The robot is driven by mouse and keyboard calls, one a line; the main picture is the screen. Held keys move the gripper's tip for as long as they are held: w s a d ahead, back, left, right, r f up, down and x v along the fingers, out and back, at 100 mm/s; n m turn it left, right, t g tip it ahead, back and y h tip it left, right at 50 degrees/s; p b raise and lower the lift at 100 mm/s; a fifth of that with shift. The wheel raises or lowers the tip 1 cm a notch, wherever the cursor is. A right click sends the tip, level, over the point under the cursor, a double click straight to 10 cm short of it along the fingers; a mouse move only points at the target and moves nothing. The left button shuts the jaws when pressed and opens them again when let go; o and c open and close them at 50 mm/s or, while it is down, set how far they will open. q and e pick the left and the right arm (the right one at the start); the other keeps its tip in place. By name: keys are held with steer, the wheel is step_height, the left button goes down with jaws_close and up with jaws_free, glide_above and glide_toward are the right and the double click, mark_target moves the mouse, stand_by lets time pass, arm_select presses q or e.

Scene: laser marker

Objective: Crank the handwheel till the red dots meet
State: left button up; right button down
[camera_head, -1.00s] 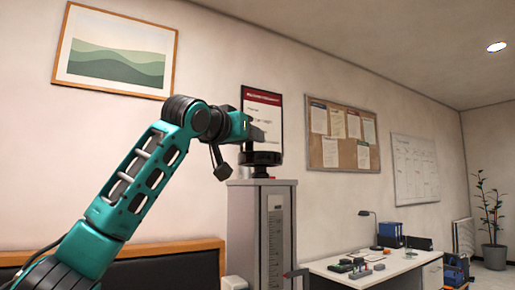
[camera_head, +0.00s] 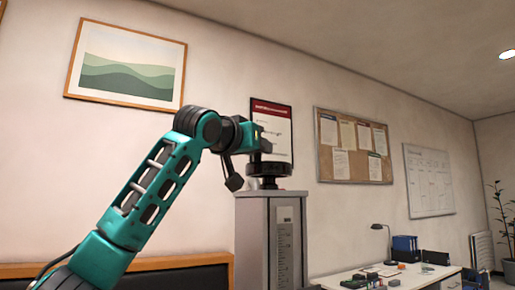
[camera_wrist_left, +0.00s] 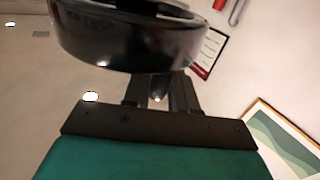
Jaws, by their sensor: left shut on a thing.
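The black handwheel (camera_head: 268,170) sits on top of a tall grey column (camera_head: 255,225) with a scale strip (camera_head: 284,240) on its front face. My left arm reaches in from the left, and my left gripper (camera_head: 264,146) is at the top of the handwheel, shut on its crank handle, which the fingers hide. In the left wrist view the dark, round handwheel (camera_wrist_left: 130,45) fills the top, close to my gripper's fingers (camera_wrist_left: 160,92). No red dots can be made out in either view. My right gripper is not in view.
A white desk (camera_head: 400,275) with a lamp (camera_head: 383,236), blue binders (camera_head: 405,247) and small items stands to the right of the column. A dark panel with a wooden top edge (camera_head: 180,262) is at lower left. The wall behind holds pictures and boards.

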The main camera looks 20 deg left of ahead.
arm_select(q)
jaws_close()
steer(key=shift+w+r+m+h+p, duration=0.1)
steer(key=shift+m+h+p, duration=0.2)
steer(key=shift+h+p, duration=0.3)
steer(key=m+h+p, duration=0.1)
steer(key=h+p, duration=0.1)
steer(key=m+g+h+p, duration=0.1)
steer(key=h+p, duration=0.1)
steer(key=shift+w+d+r+m, duration=0.15)
steer(key=shift+w+m, duration=0.15)
steer(key=shift+w, duration=0.05)
steer(key=shift+w+m+g+h+p, duration=0.1)
steer(key=shift+m+g+h+p, duration=0.4)
steer(key=m+h, duration=0.1)
steer(key=g+h, duration=0.1)
steer(key=shift+w+d+m+g+h, duration=0.15)
steer(key=shift+d+m+g+h, duration=0.15)
steer(key=shift+m, duration=0.1)
steer(key=shift+w+d+f+m+g+h, duration=0.1)
steer(key=shift+d+m+g+h, duration=0.05)
steer(key=shift+m+g+h, duration=0.6)
steer(key=shift+w+d+f+m+g+h, duration=0.1)
steer(key=shift+d+m+g+h, duration=0.05)
steer(key=shift+m+g+h, duration=0.6)
steer(key=shift+w+d+m+g+h, duration=0.1)
steer(key=shift+d+m+g+h, duration=0.05)
steer(key=shift+m+g+h, duration=0.55)
